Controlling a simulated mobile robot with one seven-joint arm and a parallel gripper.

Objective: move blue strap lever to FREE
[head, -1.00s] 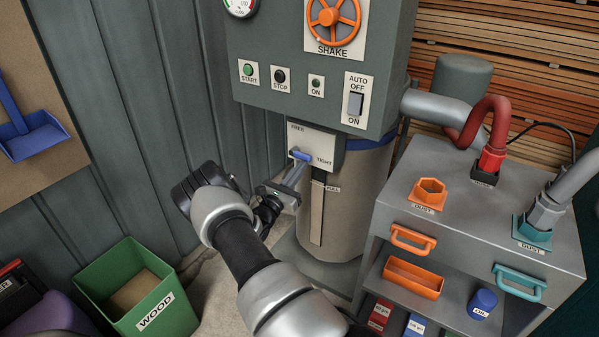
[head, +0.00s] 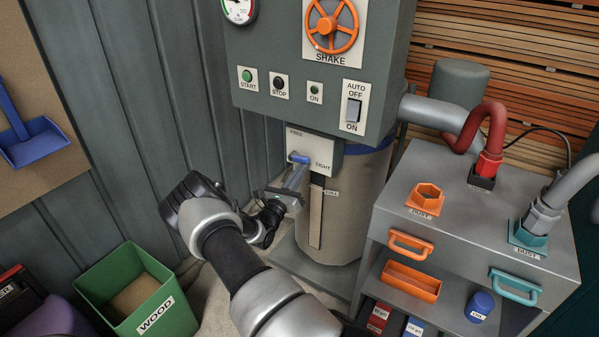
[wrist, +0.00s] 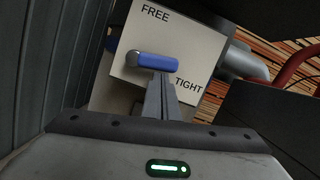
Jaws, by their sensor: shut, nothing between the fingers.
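The blue strap lever (head: 299,158) sits on a pale plate (head: 326,152) below the grey control cabinet. In the wrist view the lever (wrist: 153,61) runs from its pivot at the left toward the right, its end above the word TIGHT. FREE is printed above it. My gripper (head: 297,172) is shut and empty, just below the lever. In the wrist view my fingertips (wrist: 160,74) lie right under the lever's handle, at or close to touching; I cannot tell which. The fingers hide a little of the plate.
The cabinet (head: 290,50) overhangs the plate. A beige drum (head: 345,215) stands beneath. A grey bench (head: 470,220) with orange and teal fittings stands at the right. A green WOOD bin (head: 140,290) is at lower left. The ribbed wall (head: 130,130) is close on the left.

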